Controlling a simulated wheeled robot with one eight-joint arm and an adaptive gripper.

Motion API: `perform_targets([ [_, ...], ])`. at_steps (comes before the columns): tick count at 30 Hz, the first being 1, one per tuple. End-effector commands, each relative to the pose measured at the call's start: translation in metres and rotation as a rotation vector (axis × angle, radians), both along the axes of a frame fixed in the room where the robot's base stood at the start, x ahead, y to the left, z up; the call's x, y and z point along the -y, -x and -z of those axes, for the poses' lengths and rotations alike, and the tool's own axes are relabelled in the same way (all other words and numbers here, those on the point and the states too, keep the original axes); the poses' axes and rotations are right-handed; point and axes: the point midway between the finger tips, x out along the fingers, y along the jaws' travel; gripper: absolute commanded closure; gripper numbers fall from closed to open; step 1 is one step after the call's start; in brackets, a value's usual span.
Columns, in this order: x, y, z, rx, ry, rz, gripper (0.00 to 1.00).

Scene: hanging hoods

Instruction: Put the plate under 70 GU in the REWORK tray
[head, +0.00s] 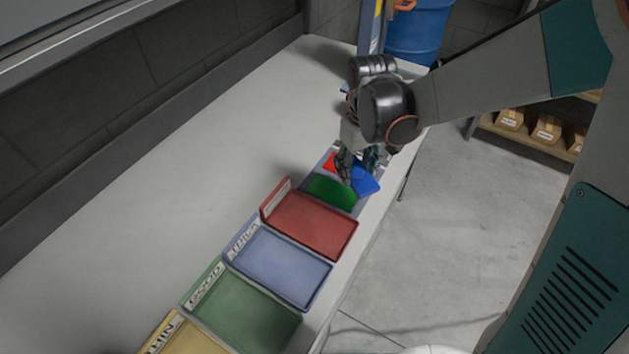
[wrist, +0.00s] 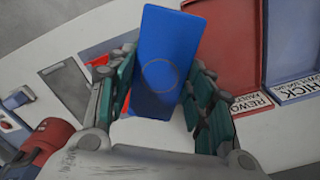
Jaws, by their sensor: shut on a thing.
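My gripper (head: 359,166) is shut on a blue plate (head: 365,181), at the far end of the row of trays. In the wrist view the blue plate (wrist: 165,50) stands out between the two fingers and bears a faint ring mark. A green plate (head: 330,191) and a red plate (head: 330,161) lie beside and below my gripper, the red one partly hidden by it. The red tray (head: 346,240) is nearest to the plates. In the wrist view its label (wrist: 252,104) reads REWO, the rest cut off or blurred. It looks empty. No gloss reading shows.
An empty blue tray (head: 324,297) marked THICK, an empty green tray (head: 244,312) marked GOOD and a yellow tray (head: 182,338) follow along the bench edge. The white bench (head: 190,180) is clear to the left. A blue drum (head: 416,38) stands behind.

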Motion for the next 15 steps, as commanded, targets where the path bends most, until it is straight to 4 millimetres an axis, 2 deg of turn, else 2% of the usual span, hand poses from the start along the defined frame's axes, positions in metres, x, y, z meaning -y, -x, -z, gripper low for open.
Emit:
perform_targets([
  [1,-0.022,0.012,-0.002,0.0,0.0,-0.093,0.8],
  [6,-0.072,0.045,-0.005,-0.001,0.0,-0.357,0.8],
  [10,-0.094,0.065,-0.007,0.0,0.0,-0.491,0.8],
  [15,-0.106,0.076,-0.007,-0.001,-0.001,-0.567,0.8],
])
